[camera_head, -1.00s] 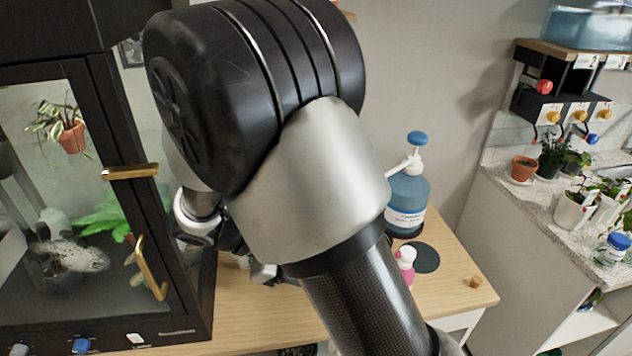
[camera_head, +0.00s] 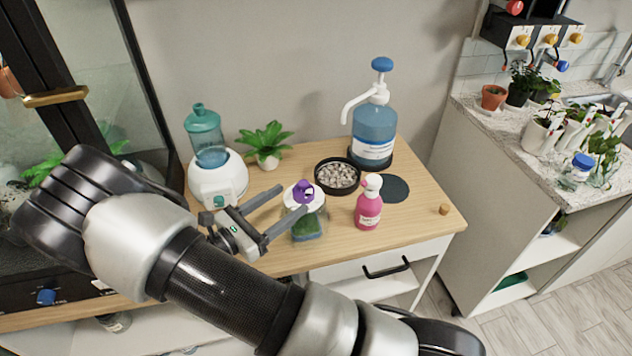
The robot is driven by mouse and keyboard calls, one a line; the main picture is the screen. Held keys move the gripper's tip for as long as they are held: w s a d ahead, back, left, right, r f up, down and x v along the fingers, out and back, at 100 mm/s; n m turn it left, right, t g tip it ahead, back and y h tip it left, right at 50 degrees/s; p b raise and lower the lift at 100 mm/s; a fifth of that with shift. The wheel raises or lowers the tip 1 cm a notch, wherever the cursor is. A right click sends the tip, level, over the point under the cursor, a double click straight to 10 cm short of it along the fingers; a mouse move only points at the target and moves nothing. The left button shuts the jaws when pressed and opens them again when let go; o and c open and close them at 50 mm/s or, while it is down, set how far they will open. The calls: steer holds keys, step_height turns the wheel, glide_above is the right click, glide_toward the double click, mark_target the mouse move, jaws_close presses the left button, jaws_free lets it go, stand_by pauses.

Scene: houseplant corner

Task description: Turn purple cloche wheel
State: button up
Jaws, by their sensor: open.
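The purple wheel (camera_head: 303,191) sits on the white top of a clear cloche (camera_head: 307,227) on the wooden table. Green material shows inside the cloche. My gripper (camera_head: 294,200) is open, with its two fingers apart and pointing right towards the cloche's top. The fingertips appear close to the wheel on its left side. One finger overlaps the cloche in the picture, and I cannot tell whether they touch. The wheel's lower left side is partly hidden.
A pink bottle (camera_head: 369,203) and a dish of pebbles (camera_head: 338,176) stand right of the cloche. A blue pump bottle (camera_head: 374,130) and a small plant (camera_head: 265,145) are behind. A white device with a teal tank (camera_head: 204,129) stands left. The table's right end is mostly clear.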

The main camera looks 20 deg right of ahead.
mark_target(316, 191)
steer(key=x, duration=1)
steer(key=shift+d, duration=0.2)
steer(key=c, duration=1.1)
